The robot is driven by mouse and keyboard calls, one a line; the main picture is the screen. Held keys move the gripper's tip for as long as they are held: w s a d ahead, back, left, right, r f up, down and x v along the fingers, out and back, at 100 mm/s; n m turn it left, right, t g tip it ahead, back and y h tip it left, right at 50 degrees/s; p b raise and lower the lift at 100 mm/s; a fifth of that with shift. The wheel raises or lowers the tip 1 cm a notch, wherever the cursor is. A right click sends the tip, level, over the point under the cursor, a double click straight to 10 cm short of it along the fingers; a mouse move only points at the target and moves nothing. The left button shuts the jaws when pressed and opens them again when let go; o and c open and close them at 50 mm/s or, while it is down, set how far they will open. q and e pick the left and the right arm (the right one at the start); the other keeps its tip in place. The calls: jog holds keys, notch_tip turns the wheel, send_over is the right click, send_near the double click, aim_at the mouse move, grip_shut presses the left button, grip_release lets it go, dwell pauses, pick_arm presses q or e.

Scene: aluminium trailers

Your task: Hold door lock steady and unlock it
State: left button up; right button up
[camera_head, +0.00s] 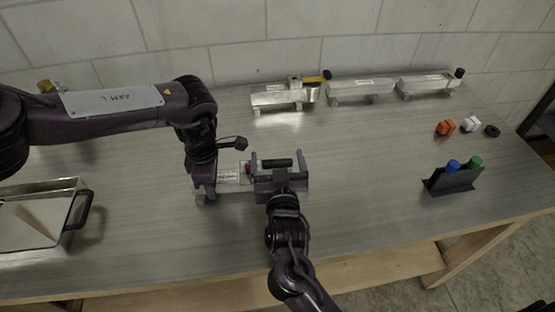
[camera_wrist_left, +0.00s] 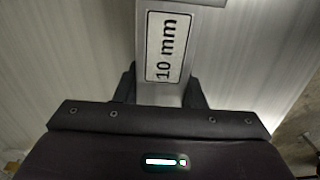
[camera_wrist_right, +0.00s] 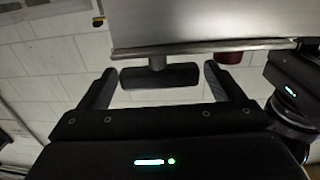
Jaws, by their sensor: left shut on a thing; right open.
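The door lock is a silver metal bar (camera_head: 230,178) with a white label, near the middle of the table. In the left wrist view its label reads 10 mm (camera_wrist_left: 167,47). My left gripper (camera_head: 208,190) is shut on the bar, one finger on each side. The lock's black handle (camera_head: 277,163) also shows in the right wrist view (camera_wrist_right: 160,76), on a short metal stem beside the plate (camera_wrist_right: 200,30). My right gripper (camera_head: 277,158) is open, with its fingers on either side of the handle and gaps visible. A red part (camera_wrist_right: 228,57) sits beside the stem.
Metal lock-like units stand along the back: one with a yellow part (camera_head: 285,96), a middle one (camera_head: 360,88) and a right one (camera_head: 427,84). A metal box (camera_head: 70,190) is at left. A black holder (camera_head: 450,182) and small orange (camera_head: 445,128) and white pieces (camera_head: 471,124) are at right.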

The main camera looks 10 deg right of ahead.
jog(key=c, duration=1)
jog(key=shift+n+y, duration=0.4)
jog(key=shift+y, duration=0.2)
jog(key=n+y, duration=0.2)
jog(key=y, duration=0.1)
jog(key=n+y, duration=0.2)
jog(key=y, duration=0.1)
jog(key=shift+d+g, duration=0.1)
jog(key=shift+g, duration=0.3)
jog(key=n+g+y, duration=0.1)
jog(key=n+y, duration=0.1)
jog(key=y, duration=0.1)
jog(key=n+g+y, duration=0.2)
jog(key=y, duration=0.1)
jog(key=shift+w, duration=0.1)
jog(key=n+g+y, duration=0.2)
jog(key=g, duration=0.1)
jog(key=n+g+y, duration=0.3)
jog(key=g, duration=0.1)
jog(key=shift+n, duration=0.3)
jog(key=shift+n+g+y, duration=0.7)
jog(key=shift+n+g, duration=1.1)
jog(key=shift+g, duration=1)
